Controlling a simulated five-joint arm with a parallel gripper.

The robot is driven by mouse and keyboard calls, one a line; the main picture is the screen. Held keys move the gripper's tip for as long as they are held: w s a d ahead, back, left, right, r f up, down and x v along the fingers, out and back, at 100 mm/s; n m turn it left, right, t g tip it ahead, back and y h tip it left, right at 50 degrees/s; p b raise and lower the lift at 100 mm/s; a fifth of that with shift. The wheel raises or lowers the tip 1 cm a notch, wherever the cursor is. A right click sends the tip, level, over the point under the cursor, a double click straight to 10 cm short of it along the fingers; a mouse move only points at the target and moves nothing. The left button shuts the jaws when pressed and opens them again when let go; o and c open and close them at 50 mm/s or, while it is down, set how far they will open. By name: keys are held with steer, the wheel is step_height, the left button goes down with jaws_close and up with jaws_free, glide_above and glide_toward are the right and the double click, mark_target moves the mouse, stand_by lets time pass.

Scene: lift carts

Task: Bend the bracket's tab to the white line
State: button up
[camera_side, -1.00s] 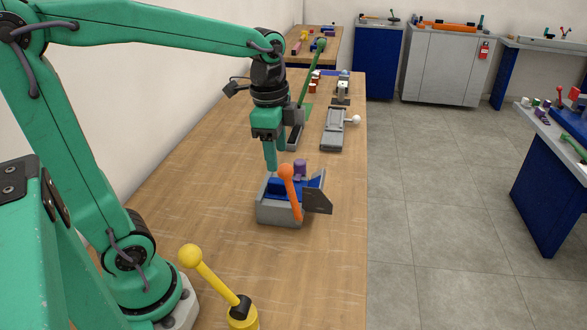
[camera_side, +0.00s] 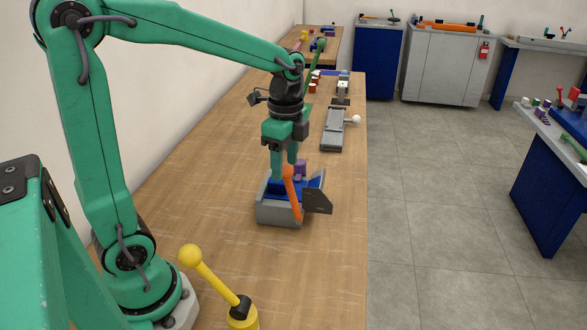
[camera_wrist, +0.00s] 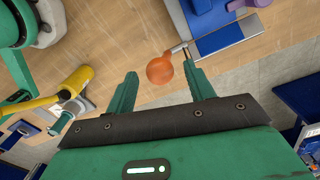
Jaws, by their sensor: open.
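A grey bending fixture (camera_side: 278,212) with a blue bed (camera_side: 270,187) stands on the bench in the side view. An orange lever (camera_side: 295,203) with a ball end rises at its front. The lever's orange ball also shows in the wrist view (camera_wrist: 160,70). A dark grey plate (camera_side: 318,202), perhaps the bracket, sticks out on the right. I cannot make out the tab or the white line. My gripper (camera_side: 284,172) points down at the ball. In the wrist view its open fingers (camera_wrist: 162,80) lie on either side of the ball; contact is not clear.
A purple knob (camera_side: 300,168) stands just behind the lever. A yellow lever (camera_side: 215,279) with a ball end is at the near side of the bench. A grey device (camera_side: 333,132) with a white ball is farther back. Bare bench (camera_side: 215,190) lies left of the fixture.

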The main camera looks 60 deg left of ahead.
mark_target(285, 179)
steer(key=shift+f, duration=2.5)
jaws_close()
